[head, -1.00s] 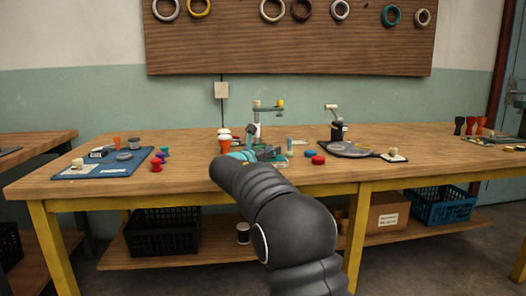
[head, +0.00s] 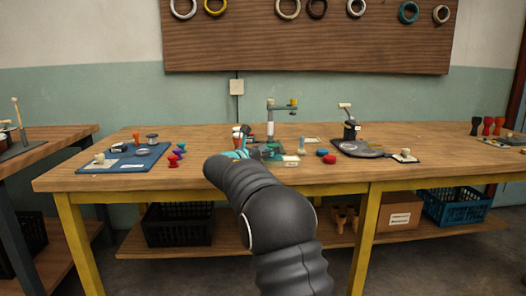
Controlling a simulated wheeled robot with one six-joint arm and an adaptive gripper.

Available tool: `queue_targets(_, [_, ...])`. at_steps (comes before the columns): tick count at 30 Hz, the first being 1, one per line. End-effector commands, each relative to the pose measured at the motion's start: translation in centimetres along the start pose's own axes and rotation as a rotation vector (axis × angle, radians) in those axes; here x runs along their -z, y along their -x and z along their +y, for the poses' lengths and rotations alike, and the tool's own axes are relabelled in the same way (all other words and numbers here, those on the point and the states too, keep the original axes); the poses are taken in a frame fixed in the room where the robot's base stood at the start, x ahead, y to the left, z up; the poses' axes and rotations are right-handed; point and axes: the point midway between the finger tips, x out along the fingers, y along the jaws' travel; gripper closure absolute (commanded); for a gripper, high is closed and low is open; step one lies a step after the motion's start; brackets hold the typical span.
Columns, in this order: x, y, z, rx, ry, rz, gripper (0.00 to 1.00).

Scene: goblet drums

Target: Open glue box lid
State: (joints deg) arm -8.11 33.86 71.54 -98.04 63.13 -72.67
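My gripper (head: 241,150) is at the far end of my dark arm, over the middle of the workbench (head: 110,180). Only a little teal of it shows, and my arm hides most of it, so I cannot tell whether it is open or shut. I cannot identify the glue box or its lid for certain. A small pale block (head: 291,161) lies just right of my gripper. A green stand (head: 270,118) with a white cylinder rises behind it.
A blue mat (head: 125,163) with small parts lies left, beside several small coloured pieces (head: 177,155). Red and blue discs (head: 327,157) lie right of my gripper. A dark board (head: 372,150) with a press stands farther right. The bench's front strip is mostly clear.

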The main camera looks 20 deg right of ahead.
Motion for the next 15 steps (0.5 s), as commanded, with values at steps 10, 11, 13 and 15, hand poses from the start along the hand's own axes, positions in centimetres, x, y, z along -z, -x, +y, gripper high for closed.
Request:
queue_targets(10, [-0.1,2.5,-0.1,0.001,-0.001,0.000,0.53])
queue_targets(11, [-0.1,3.1,0.0,0.001,0.000,0.000,0.53])
queue_targets(13, [-0.1,4.6,0.1,-0.002,0.000,0.000,0.53])
queue_targets(15, [-0.1,6.1,0.1,-0.003,0.001,0.000,0.53])
